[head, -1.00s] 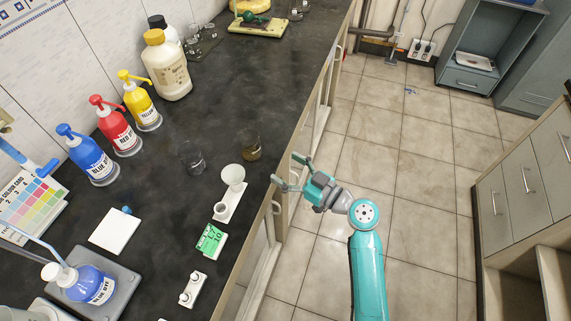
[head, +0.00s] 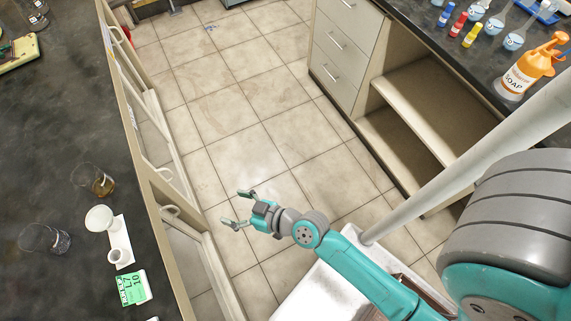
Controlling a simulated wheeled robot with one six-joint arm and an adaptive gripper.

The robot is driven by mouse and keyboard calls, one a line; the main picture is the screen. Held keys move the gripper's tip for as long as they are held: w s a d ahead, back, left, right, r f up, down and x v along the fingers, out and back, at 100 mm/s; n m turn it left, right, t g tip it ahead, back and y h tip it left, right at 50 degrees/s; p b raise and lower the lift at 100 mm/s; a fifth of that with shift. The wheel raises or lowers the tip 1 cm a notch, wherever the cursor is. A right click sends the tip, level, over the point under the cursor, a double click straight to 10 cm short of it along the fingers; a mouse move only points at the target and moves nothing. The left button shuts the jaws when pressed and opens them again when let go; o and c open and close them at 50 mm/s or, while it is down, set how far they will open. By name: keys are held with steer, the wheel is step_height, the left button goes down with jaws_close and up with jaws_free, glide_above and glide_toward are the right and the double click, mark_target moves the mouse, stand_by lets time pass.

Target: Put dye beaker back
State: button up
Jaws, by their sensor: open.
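Two small glass beakers stand on the dark bench at the left of the head view. One beaker (head: 103,182) holds a little brownish liquid and stands near the bench's edge. The other glass beaker (head: 55,241) looks clear and stands further in and nearer to me. I cannot tell which of them is the dye beaker. My gripper (head: 238,208) is open and empty. It hangs over the tiled floor, to the right of the bench edge and apart from both beakers.
A white holder with a funnel (head: 99,218) and a green display device (head: 133,288) stand near the beakers. Bench handles (head: 168,209) stick out along its side. A second bench with drawers (head: 340,45) and open shelves is at the right, with coloured bottles and a soap bottle (head: 518,78). Floor between is clear.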

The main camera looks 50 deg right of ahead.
steer(key=s+d+r+h, duration=0.1)
steer(key=s+r, duration=0.3)
steer(key=s, duration=0.4)
steer(key=s+d+r+m+t+h, duration=0.1)
steer(key=s+d+r, duration=0.3)
steer(key=s, duration=0.4)
steer(key=s+d+r+m+h, duration=0.1)
steer(key=s+d+r+h, duration=0.1)
steer(key=s+r, duration=0.3)
steer(key=s+h, duration=0.1)
steer(key=s, duration=0.2)
steer(key=shift+s+d+r+t, duration=0.2)
steer(key=shift+s+t, duration=0.15)
steer(key=shift+t, duration=0.05)
